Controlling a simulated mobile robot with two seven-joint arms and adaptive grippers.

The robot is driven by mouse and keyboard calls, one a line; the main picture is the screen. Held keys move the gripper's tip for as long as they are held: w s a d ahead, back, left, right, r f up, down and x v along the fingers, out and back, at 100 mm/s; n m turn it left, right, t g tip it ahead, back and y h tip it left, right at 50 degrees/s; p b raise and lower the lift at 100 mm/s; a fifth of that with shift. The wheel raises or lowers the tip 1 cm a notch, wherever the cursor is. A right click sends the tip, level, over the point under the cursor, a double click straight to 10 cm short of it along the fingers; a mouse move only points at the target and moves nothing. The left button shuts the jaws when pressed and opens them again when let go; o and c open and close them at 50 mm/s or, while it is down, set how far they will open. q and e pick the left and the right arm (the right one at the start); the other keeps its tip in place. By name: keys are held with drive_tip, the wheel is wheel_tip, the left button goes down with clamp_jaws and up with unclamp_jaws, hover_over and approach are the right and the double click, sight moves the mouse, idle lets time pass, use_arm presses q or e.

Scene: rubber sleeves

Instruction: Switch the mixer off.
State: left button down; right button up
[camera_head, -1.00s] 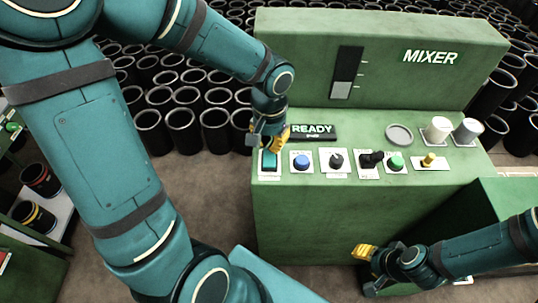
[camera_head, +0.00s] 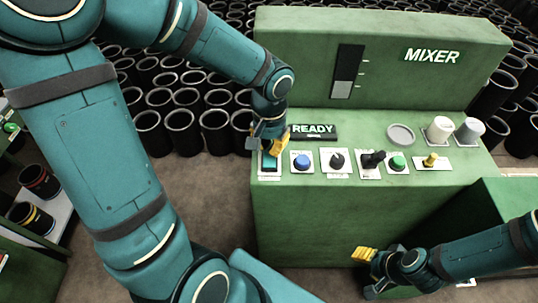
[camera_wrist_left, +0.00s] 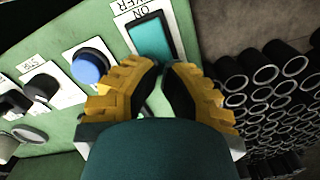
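The mixer (camera_head: 355,220) is a green console with a MIXER sign and a lit READY panel (camera_head: 312,130). At the left end of its top is a teal rocker switch (camera_head: 268,164) on a white plate. In the left wrist view the switch (camera_wrist_left: 152,38) lies just beyond my fingertips, its plate marked ON. My left gripper (camera_head: 276,146) is just above and behind the switch. Its yellow fingers (camera_wrist_left: 164,66) have a narrow gap and hold nothing; contact with the switch cannot be told. My right gripper (camera_head: 364,254) is low in front of the console, apart from the controls.
Right of the switch are a blue button (camera_head: 301,162), a black knob (camera_head: 337,160), a black lever (camera_head: 372,160), a green button (camera_head: 397,162) and a yellow toggle (camera_head: 430,161). Two cups (camera_head: 439,130) stand at the right. Black rubber sleeves (camera_head: 185,130) crowd the floor behind.

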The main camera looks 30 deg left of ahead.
use_arm(q)
drive_tip(key=shift+f+b, duration=0.6)
drive_tip(key=shift+f, duration=0.15)
idle(0.4)
drive_tip(key=shift+r+p, duration=2.8)
drive_tip(key=shift+r, duration=0.8)
